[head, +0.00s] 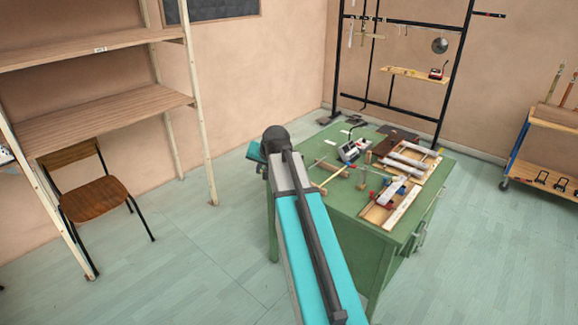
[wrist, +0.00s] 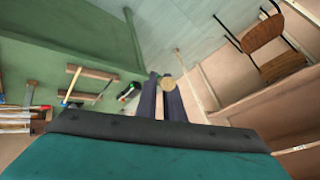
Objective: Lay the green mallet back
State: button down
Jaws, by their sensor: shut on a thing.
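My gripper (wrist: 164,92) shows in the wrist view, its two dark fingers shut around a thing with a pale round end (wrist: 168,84). This looks like the green mallet's wooden handle seen nearly end-on. I cannot make out a green head on it; the rest is hidden behind the fingers.
On the bench are a wooden rack (head: 331,177), a small metered box (head: 354,150) and a wooden frame (head: 405,207) with metal bars and coloured-headed beaters. A chair (head: 95,198) and shelves (head: 105,115) stand at left, with open floor before the bench.

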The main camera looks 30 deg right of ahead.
jog(key=s+a+n+y+b, duration=0.1)
jog(key=s+a, duration=0.1)
jog(key=a, duration=2)
jog(key=shift+s+a+r+n, duration=0.15)
jog(key=shift+s+n, duration=0.1)
jog(key=shift+n, duration=0.05)
jog(key=shift+a, duration=0.1)
